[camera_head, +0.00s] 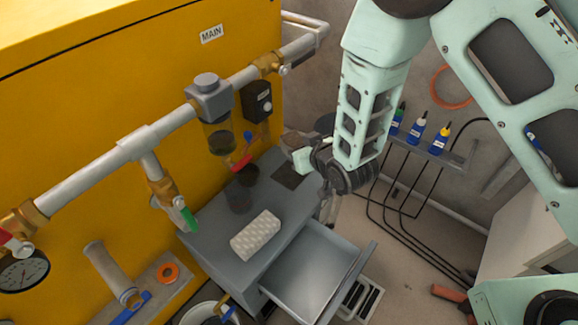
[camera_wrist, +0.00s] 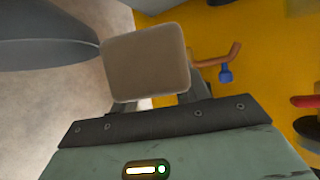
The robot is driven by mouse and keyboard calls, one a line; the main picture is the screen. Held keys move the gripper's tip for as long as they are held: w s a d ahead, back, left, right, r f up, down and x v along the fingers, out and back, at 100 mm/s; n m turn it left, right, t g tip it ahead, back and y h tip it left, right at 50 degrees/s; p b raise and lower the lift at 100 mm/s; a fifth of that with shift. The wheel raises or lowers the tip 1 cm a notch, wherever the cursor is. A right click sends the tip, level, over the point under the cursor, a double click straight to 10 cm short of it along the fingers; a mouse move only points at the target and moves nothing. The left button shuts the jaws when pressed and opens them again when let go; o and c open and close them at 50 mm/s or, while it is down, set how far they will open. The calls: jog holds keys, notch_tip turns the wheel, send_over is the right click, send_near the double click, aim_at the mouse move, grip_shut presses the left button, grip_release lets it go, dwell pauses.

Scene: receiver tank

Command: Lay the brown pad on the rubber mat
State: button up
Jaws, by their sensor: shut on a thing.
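The brown pad (camera_wrist: 147,62) is a flat square with rounded corners, held at the fingertips of my gripper (camera_wrist: 158,98) in the wrist view. In the head view, a brown edge of the pad (camera_head: 292,139) shows beyond my gripper (camera_head: 299,150), above the back of the grey cabinet. The dark square rubber mat (camera_head: 287,177) lies flat on the cabinet top, just below and in front of my gripper. The pad is apart from the mat. My fingers are partly hidden behind the pad and my wrist.
A white textured block (camera_head: 256,235) lies on the grey cabinet top (camera_head: 212,240). An open, empty drawer (camera_head: 312,272) juts out in front. A filter bowl (camera_head: 220,137), pipe and red-handled valve (camera_head: 241,163) hang left of my gripper. Several bottles (camera_head: 417,130) stand on a wall shelf at right.

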notch_tip(320, 180, down, 9)
jog(key=shift+f+b, duration=0.1)
jog(key=shift+b, duration=0.45)
jog(key=shift+f, duration=0.1)
jog(key=o, duration=1)
jog(key=shift+o, duration=0.2)
